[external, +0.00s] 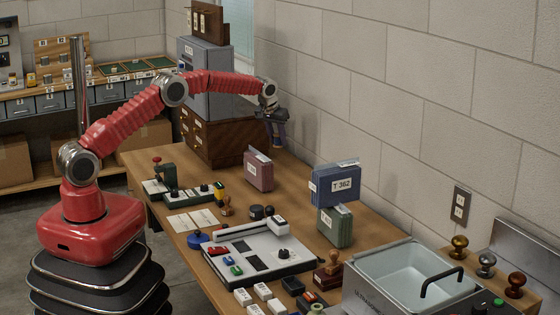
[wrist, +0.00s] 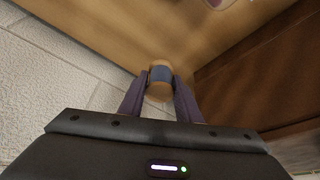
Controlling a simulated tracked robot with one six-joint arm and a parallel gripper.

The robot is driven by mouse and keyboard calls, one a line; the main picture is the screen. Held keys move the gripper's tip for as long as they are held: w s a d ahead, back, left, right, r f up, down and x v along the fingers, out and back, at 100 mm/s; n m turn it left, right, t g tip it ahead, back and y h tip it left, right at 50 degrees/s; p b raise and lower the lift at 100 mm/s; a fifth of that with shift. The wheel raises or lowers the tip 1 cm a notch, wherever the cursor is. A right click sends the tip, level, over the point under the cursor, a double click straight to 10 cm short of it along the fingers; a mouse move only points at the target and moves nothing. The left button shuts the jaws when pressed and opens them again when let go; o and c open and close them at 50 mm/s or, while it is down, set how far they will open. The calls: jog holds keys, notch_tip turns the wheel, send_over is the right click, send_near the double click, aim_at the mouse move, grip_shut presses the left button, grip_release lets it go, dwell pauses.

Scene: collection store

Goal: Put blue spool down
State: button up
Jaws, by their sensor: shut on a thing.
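The blue spool (wrist: 161,75) shows in the wrist view, a small blue-grey band between pale wooden ends. My gripper (wrist: 160,84) is shut on it, with a purple-grey finger on either side. In the external view my gripper (external: 277,142) hangs downward at the far end of the table, near the wall. It is above the wooden table (external: 300,177), beside the dark wooden drawer cabinet (external: 232,142). The spool is too small to make out clearly in the external view.
A pink box (external: 258,172) stands on the table below and left of my gripper. A blue box marked T 362 (external: 336,186) sits atop a green box (external: 335,228) nearer the camera. Bare tabletop lies between the pink box and the wall.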

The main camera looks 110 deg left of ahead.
jog(key=w+d+r+m, duration=0.2)
jog(key=w+d+r, duration=0.4)
jog(key=w+d, duration=0.55)
jog(key=w+d+r, duration=0.1)
jog(key=w+d, duration=0.1)
jog(key=d, duration=0.6)
jog(key=w+d, duration=0.2)
jog(key=d, duration=0.6)
jog(key=s+d+f+n, duration=0.1)
jog(key=s+d, duration=0.1)
jog(key=d, duration=0.5)
jog(key=s+d+f+n, duration=0.1)
jog(key=s+d, duration=0.2)
jog(key=d, duration=0.4)
jog(key=s+d+f+n+g, duration=0.3)
jog(key=s+d+f+n, duration=0.2)
jog(key=s, duration=0.5)
jog(key=shift+f+n, duration=0.3)
jog(key=shift+n, duration=1.1)
jog(key=shift+s+d+f, duration=0.1)
jog(key=shift+f, duration=3.05)
